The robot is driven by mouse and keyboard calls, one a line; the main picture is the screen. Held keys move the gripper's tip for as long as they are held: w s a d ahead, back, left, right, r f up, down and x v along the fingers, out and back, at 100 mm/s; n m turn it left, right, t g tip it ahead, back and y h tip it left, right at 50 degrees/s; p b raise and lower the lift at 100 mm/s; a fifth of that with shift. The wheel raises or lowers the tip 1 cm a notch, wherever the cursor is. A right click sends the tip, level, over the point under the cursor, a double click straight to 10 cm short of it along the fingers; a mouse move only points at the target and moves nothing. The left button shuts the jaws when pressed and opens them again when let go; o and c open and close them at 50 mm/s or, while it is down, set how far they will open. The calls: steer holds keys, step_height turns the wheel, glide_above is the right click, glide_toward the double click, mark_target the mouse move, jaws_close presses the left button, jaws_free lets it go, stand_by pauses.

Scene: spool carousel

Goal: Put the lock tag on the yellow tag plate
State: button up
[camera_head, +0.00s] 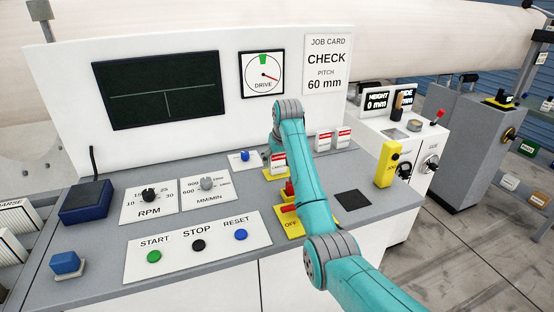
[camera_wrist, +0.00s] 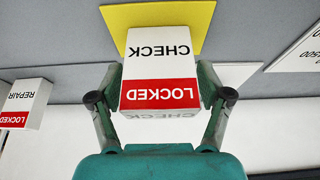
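The lock tag (camera_wrist: 160,72) is a white block with a red band, reading LOCKED and CHECK, upside down in the wrist view. My gripper (camera_wrist: 161,88) has a finger against each side of it and appears shut on it. The yellow tag plate (camera_wrist: 190,20) shows behind and around the tag's far end; the tag overlaps it in the picture. I cannot tell whether they touch. In the head view, the tag (camera_head: 277,162) shows just left of my arm, which hides most of the gripper.
A REPAIR tag (camera_wrist: 24,102) stands at left in the wrist view. Two red-and-white tags (camera_head: 332,138) stand right of my arm. A yellow OFF switch plate (camera_head: 290,223) lies beside my forearm. A white dial plate (camera_head: 207,187) and a button panel (camera_head: 198,245) lie left.

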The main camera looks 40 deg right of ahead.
steer(key=shift+r, duration=0.1)
steer(key=v, duration=1.2)
stand_by(0.5)
